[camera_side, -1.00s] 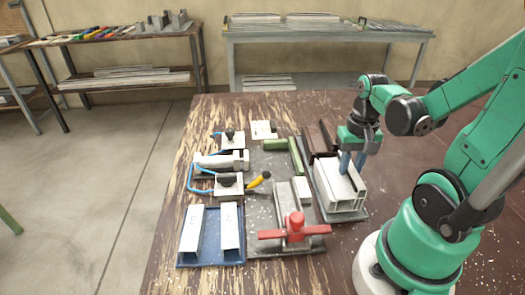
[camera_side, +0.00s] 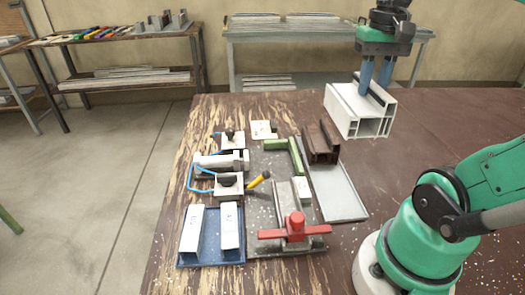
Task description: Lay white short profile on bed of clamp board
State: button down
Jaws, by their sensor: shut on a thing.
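The white short profile (camera_side: 350,113) hangs in my gripper (camera_side: 374,92), above the far right part of the table. My gripper's blue fingers are shut on one of its walls, and its hollow chambered end faces the camera. The clamp board (camera_side: 262,165) lies at the middle left of the table, apart from the profile. It carries a green angle stop (camera_side: 283,144), a red-handled clamp (camera_side: 294,230) and a grey rail at the front. The fingertips are partly hidden by the profile.
A grey tray (camera_side: 342,197) holds a brown profile (camera_side: 320,143) at its far end. A blue tray (camera_side: 211,255) with two white profiles stands at front left. A toggle clamp with a yellow handle (camera_side: 259,180) and blue hoses sit on the left. The table's right side is clear.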

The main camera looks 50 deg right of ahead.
jog(key=shift+r, duration=0.5)
jog(key=shift+w+r, duration=0.15)
jog(key=shift+w, duration=0.05)
jog(key=shift+w+a+f, duration=0.2)
jog(key=shift+w+f, duration=2.3)
jog(key=shift+f, duration=0.6)
jog(key=shift+w+a+f, duration=0.2)
jog(key=shift+w+f, duration=2.35)
jog(key=shift+f, duration=0.6)
jog(key=shift+w+a+f, duration=0.2)
jog(key=shift+w+f, duration=2.3)
jog(key=shift+f, duration=0.6)
jog(key=c, duration=0.6)
grip_release()
jog(key=shift+o, duration=0.2)
